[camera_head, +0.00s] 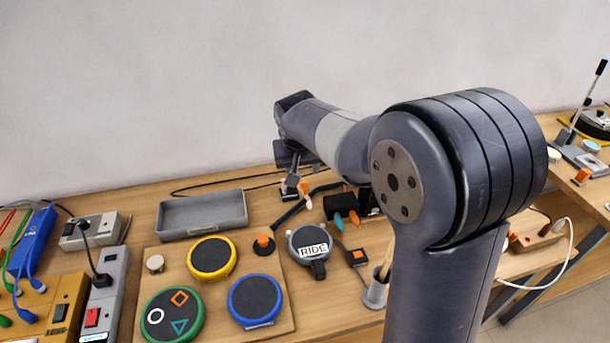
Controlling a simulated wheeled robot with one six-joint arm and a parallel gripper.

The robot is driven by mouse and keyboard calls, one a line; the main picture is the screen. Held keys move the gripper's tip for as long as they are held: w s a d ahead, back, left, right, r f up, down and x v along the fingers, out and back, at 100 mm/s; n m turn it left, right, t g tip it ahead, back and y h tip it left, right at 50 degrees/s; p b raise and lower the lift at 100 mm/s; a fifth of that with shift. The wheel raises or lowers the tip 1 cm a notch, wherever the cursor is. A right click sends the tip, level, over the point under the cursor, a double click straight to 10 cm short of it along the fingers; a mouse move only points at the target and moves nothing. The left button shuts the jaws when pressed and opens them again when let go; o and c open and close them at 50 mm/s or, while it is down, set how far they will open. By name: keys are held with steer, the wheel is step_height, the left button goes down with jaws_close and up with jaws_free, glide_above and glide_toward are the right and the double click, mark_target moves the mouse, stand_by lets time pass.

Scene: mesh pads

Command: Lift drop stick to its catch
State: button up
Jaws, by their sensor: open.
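I cannot say for sure which part is the drop stick. A dark slanting bar (290,214) lies beyond the pads, with a small orange part (304,188) near its upper end; it may be the stick. My gripper (291,183) is open at the end of my arm, close to this bar. It is small in view, and I cannot tell whether it touches the bar. No catch can be made out clearly. Another upright stick with a black grip (599,70) stands on a base at the far right.
Yellow (211,257), green (172,315) and blue (256,298) round pads lie on a wooden board. An orange knob (263,241), RIDE pad (310,243) and cup (375,293) are nearby. A grey tray (203,215) lies behind; power strips (103,290) stand left. My arm hides the right middle.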

mark_target(304, 183)
steer(key=p+x, duration=0.1)
steer(key=x, duration=0.7)
steer(key=shift+w+f, duration=0.1)
steer(key=shift+f, duration=0.1)
jaws_close()
steer(key=shift+r, duration=0.1)
